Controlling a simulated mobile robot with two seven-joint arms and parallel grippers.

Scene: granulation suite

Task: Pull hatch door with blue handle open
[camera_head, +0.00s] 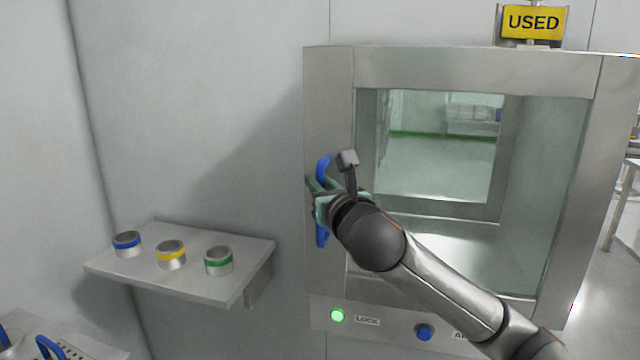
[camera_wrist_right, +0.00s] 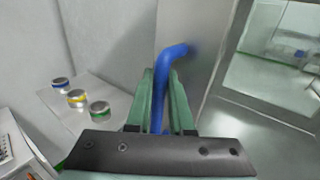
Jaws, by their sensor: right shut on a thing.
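The hatch door (camera_head: 328,90) is a steel frame around a large window, set in the wall at the right of the head view. It looks closed. Its blue handle (camera_head: 322,236) is a vertical bar on the door's left side. My right gripper (camera_head: 318,196) is at the handle, shut on its middle, and hides part of it. In the right wrist view the blue handle (camera_wrist_right: 174,54) runs down between the two green fingers (camera_wrist_right: 160,100). My left gripper is not in view.
A wall shelf (camera_head: 190,275) left of the hatch holds three metal rings with blue, yellow and green bands. Below the window are a green lamp (camera_head: 337,315) by a LOCK label and a blue button (camera_head: 424,332). A yellow USED sign (camera_head: 533,22) stands on top.

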